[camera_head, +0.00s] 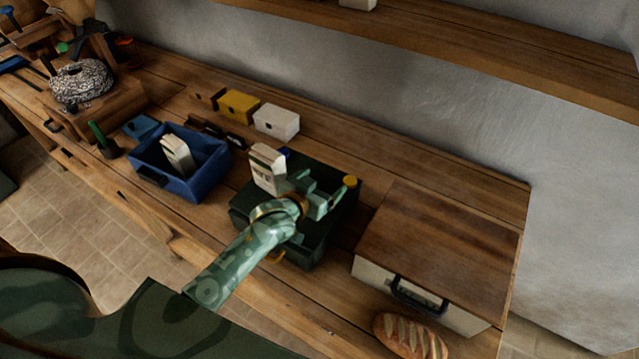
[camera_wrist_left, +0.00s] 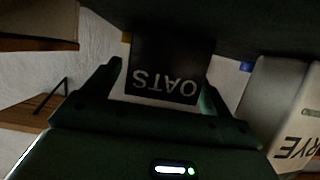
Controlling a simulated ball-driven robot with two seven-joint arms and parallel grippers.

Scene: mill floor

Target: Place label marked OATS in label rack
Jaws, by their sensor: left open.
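The OATS label (camera_wrist_left: 168,72) is a dark plate with pale lettering, upside down in the left wrist view. It lies between the two fingers of my left gripper (camera_wrist_left: 160,88), which is open; I cannot tell whether either finger touches it. In the head view my left gripper (camera_head: 322,193) is over the dark green crate (camera_head: 245,207), and I cannot make out the label there. I cannot pick out the label rack for certain; a dark low object (camera_head: 217,131) stands before the small drawer boxes. My right gripper is not in view.
A RYE carton (camera_head: 267,168) stands beside my left gripper and also shows in the wrist view (camera_wrist_left: 285,110). A blue bin (camera_head: 184,181) holds another carton. A yellow box (camera_head: 238,106), a white box (camera_head: 276,121), a wooden-lidded box (camera_head: 440,245) and bread (camera_head: 410,337) occupy the bench.

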